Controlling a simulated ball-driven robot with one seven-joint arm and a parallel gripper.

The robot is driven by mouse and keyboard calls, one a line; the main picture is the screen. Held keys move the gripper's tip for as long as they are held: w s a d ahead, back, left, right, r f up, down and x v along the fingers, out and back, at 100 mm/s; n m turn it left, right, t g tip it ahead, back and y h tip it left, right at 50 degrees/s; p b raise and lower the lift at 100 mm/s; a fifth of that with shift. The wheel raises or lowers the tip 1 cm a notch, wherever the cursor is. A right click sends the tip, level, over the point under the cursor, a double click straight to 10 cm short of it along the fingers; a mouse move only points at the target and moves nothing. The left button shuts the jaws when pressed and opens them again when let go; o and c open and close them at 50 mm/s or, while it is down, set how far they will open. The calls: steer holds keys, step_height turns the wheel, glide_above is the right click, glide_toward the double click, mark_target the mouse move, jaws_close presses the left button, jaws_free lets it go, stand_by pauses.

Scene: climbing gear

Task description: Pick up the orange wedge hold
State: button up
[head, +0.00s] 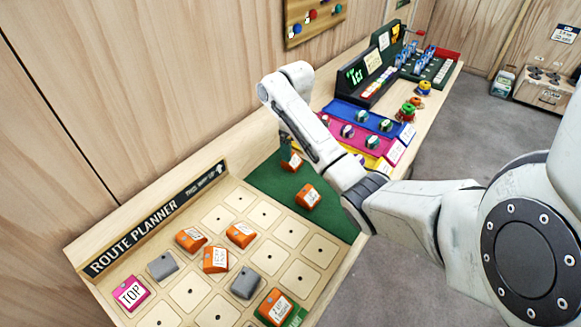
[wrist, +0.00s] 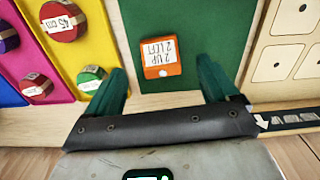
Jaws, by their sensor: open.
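Several orange wedge holds with white labels are in view. One orange hold (head: 291,163) lies on the green mat (head: 262,181), just under my gripper (head: 289,150). In the wrist view an orange hold (wrist: 160,56), labelled "2 UP 2 LEFT", lies on the green mat (wrist: 160,18) between and a little beyond the green fingertips of my gripper (wrist: 161,70). The fingers are apart and hold nothing. Another orange hold (head: 307,196) lies nearer on the mat. Further orange holds sit on the route planner board (head: 190,291), including one orange hold (head: 215,260) near its middle.
The board also carries a pink TOP hold (head: 131,293) and grey holds (head: 245,284). A wooden back ledge with the ROUTE PLANNER sign (head: 155,220) runs along the wall. Blue, pink and yellow trays with round pieces stand beyond the mat, including a blue tray (head: 347,108).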

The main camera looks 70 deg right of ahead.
mark_target(293, 159)
steer(key=shift+w+f+p, duration=0.2)
steer(key=shift+f+p, duration=0.25)
steer(key=shift+f, duration=2.3)
steer(key=shift+c, duration=0.2)
steer(key=c, duration=1)
